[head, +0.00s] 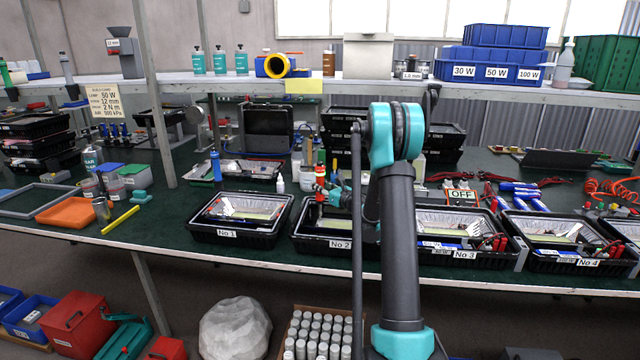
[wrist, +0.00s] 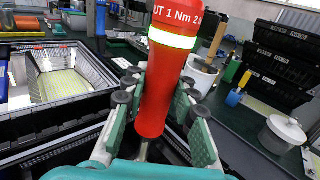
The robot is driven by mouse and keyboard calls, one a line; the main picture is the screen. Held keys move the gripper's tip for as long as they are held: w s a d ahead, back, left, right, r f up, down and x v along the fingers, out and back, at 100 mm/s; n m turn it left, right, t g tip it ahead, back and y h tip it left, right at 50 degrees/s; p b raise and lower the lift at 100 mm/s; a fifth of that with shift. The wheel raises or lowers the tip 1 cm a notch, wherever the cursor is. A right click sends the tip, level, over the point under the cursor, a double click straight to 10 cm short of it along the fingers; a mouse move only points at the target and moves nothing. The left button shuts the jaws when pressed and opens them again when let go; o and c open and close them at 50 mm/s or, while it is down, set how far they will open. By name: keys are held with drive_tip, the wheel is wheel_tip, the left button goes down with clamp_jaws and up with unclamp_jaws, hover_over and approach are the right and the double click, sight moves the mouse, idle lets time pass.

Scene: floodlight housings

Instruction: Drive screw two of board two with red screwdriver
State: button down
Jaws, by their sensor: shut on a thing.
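My gripper (head: 324,192) is shut on the red screwdriver (head: 320,171), above the housing No 2 (head: 318,244). The handle has a pale band and a torque label and stands nearly upright, slightly tilted. A short bit of its metal shaft shows below it. The screwdriver's tip, board two's screws and most of the board are hidden by my arm and gripper, so I cannot tell whether the tip touches a screw.
Open housing No 1 (head: 198,232) stands left of No 2, with a reflector and yellowish board inside. Housings No 3 (head: 497,264) and No 4 (head: 565,266) stand to the right. A white pot (wrist: 283,133) and black crates (wrist: 285,50) lie beyond the gripper.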

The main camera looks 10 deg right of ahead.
drive_tip(key=shift+f, duration=1)
idle(3.2)
drive_tip(key=shift+r, duration=0.15)
